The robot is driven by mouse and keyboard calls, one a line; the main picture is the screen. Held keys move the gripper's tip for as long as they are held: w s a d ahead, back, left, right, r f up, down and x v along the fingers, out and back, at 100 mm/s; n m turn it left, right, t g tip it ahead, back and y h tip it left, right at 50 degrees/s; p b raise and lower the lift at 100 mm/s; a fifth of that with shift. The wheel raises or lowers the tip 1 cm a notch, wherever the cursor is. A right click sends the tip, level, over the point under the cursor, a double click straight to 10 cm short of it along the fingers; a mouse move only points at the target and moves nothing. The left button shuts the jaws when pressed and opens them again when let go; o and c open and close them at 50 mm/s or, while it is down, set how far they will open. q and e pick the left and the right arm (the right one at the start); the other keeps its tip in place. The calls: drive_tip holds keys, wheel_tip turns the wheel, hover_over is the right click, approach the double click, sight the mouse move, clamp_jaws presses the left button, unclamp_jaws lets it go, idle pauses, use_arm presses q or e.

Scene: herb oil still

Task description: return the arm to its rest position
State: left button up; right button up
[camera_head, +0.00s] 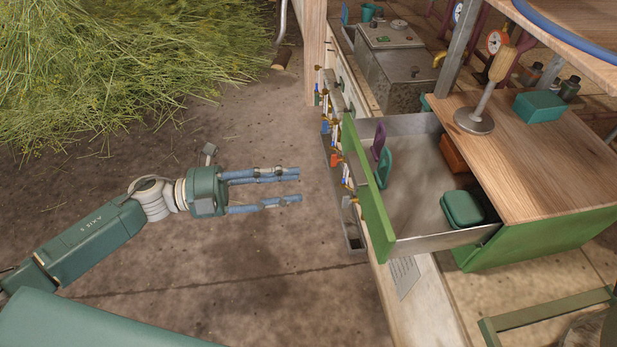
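My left arm (92,238) comes in from the left, low over the bare floor. Its gripper (300,187) points right, with blue-grey fingers spread apart and nothing between them. The fingertips are a short way left of the open green-fronted drawer (366,192) and apart from it. My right gripper is not in this view.
The drawer juts out and holds a green box (462,209), a brown block (453,155) and purple and teal pieces. A wooden-topped cabinet (560,165) stands right. Valves line the bench edge. Cut herbs (120,60) heap at upper left. Floor (250,270) around the gripper is clear.

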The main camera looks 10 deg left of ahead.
use_arm(q)
drive_tip(key=shift+s+a, duration=0.15)
drive_tip(key=shift+a, duration=0.3)
